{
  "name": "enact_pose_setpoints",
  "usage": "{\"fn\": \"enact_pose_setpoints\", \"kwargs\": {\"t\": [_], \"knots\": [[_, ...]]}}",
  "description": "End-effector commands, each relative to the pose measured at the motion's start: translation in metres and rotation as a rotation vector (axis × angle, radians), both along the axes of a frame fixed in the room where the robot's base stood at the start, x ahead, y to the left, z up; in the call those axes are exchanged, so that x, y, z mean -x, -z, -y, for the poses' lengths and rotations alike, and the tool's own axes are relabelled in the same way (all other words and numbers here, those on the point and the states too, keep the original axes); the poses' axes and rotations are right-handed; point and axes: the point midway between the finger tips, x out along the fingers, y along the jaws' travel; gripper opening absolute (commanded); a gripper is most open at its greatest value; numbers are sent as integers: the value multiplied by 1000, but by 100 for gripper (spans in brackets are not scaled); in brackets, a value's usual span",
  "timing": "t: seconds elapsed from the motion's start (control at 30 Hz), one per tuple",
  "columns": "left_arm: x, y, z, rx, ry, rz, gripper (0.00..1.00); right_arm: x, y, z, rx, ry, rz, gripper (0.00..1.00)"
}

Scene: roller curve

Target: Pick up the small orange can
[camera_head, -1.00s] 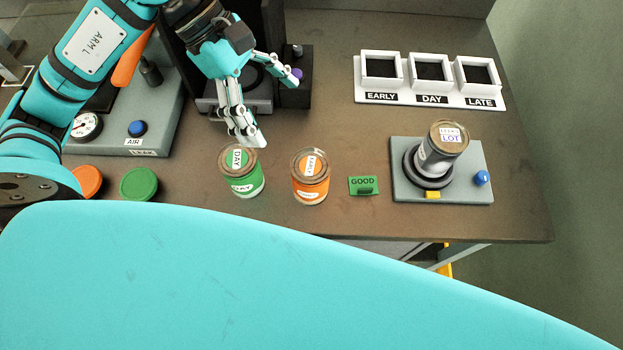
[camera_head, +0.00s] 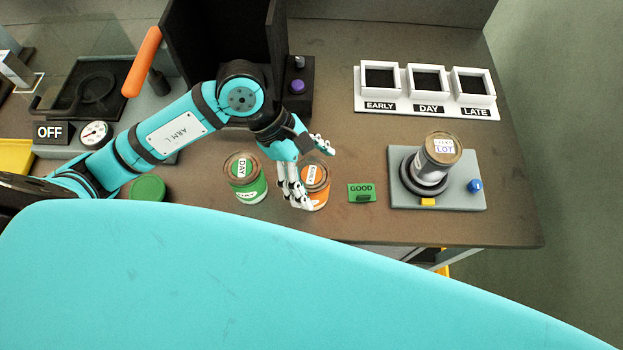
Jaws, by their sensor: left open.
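The small orange can (camera_head: 318,190) stands upright on the table, with a white label on its lid. My left gripper (camera_head: 311,176) is open. One finger reaches down along the can's left side and the other extends over its far side, near the lid. The fingers hide part of the can. I cannot tell whether they touch it. A green can labelled DAY (camera_head: 247,182) stands upright just left of the gripper. My right gripper is not in view.
A green GOOD tag (camera_head: 361,192) lies right of the orange can. Farther right, a grey can (camera_head: 434,161) sits tilted on a grey fixture (camera_head: 463,195). A white rack (camera_head: 428,104) labelled EARLY, DAY, LATE stands behind. A green disc (camera_head: 147,188) lies left.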

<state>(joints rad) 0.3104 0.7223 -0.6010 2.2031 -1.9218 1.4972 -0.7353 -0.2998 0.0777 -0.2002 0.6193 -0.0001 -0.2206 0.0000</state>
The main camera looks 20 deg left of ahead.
Motion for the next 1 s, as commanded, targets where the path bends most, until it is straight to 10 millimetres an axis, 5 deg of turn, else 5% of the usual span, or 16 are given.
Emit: {"fn": "enact_pose_setpoints", "kwargs": {"t": [0.1, 0.53, 1.0], "knots": [[7, 13, 8, 2, 0, -10, 95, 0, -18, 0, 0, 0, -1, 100], [5, 33, 18, 0, 1, -2, 94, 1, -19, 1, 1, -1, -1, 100], [5, 33, 18, 0, 1, -2, 34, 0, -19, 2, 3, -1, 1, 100]]}}
